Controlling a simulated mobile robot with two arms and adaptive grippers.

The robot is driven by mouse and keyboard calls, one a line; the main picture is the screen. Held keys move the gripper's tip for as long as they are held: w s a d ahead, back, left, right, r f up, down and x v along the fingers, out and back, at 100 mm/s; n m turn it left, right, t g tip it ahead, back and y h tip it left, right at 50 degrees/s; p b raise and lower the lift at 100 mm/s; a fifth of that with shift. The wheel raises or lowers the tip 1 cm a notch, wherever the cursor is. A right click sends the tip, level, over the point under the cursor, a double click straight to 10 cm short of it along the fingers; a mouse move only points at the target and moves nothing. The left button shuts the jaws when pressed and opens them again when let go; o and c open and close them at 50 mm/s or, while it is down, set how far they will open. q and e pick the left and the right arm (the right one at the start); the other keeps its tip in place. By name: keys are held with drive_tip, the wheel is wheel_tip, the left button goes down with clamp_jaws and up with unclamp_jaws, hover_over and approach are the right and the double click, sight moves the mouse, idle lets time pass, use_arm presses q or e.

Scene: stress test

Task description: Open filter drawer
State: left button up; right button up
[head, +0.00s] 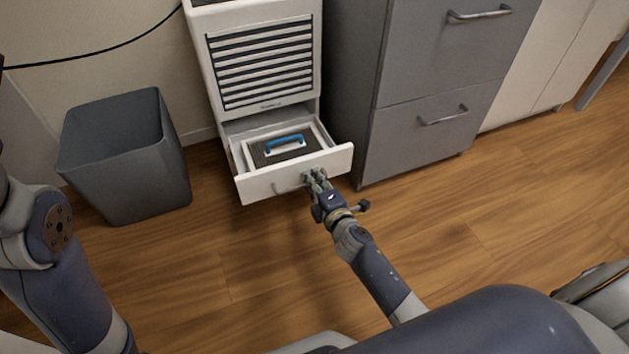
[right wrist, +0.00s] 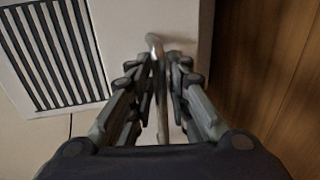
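The white filter drawer (head: 258,187) at the bottom of the white louvred unit is pulled out. Inside it lies a filter with a dark mesh and a blue handle (head: 286,144). My right gripper (head: 316,178) is at the right part of the drawer front. In the right wrist view its fingers (right wrist: 163,70) are close together on both sides of the metal drawer handle (right wrist: 154,42), shut on it. The handle's left end (head: 284,188) shows beside the fingers in the head view. My left gripper is out of view; only part of my left arm shows.
A grey bin (head: 120,160) stands left of the unit. A grey cabinet (head: 420,140) with two metal handles stands close on the right. A black cable (head: 90,52) runs along the wall. The wooden floor (head: 240,270) in front is clear.

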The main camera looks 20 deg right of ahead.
drive_tip(key=shift+s, duration=0.1)
drive_tip(key=v, duration=1.1)
drive_tip(key=shift+s, duration=0.35)
drive_tip(key=shift+r, duration=0.15)
